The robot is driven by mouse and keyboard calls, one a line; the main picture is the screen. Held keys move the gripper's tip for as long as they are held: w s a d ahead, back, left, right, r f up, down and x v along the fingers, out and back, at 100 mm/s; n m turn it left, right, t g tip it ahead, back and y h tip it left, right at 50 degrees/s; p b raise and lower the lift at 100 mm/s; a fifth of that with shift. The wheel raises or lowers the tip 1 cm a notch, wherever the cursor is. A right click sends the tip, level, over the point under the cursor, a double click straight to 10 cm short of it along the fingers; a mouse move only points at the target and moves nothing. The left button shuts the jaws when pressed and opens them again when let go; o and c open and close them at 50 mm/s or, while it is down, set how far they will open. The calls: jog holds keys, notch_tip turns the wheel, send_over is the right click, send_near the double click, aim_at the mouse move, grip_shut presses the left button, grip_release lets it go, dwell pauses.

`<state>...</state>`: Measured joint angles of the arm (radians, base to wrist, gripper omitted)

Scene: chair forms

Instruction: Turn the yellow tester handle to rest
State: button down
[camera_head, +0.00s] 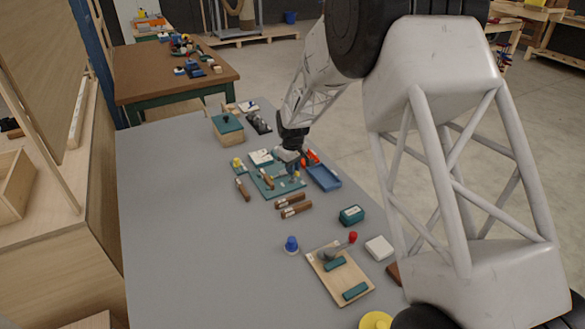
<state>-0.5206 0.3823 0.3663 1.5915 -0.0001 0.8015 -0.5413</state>
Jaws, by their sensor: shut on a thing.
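My gripper (289,163) is over a green board (264,186) in the middle of the grey table. It points down and is shut on a small part at the board. A bit of yellow, which looks like the yellow tester handle (296,178), shows right at the fingertips. The handle's exact angle is too small to tell, and the gripper hides part of it. A brown-handled piece (267,179) lies on the board's left part.
A blue tray (324,178) is close on the right, with red pieces (311,156) behind it. Brown bars (292,205) lie in front. A small yellow object (238,163) stands left.

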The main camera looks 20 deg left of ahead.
jog(key=shift+m, duration=1.6)
jog(key=c, duration=1.2)
grip_release()
jog(key=shift+o, duration=0.2)
jog(key=shift+r, duration=0.15)
jog(key=shift+r, duration=3.8)
jog(key=shift+d, duration=0.1)
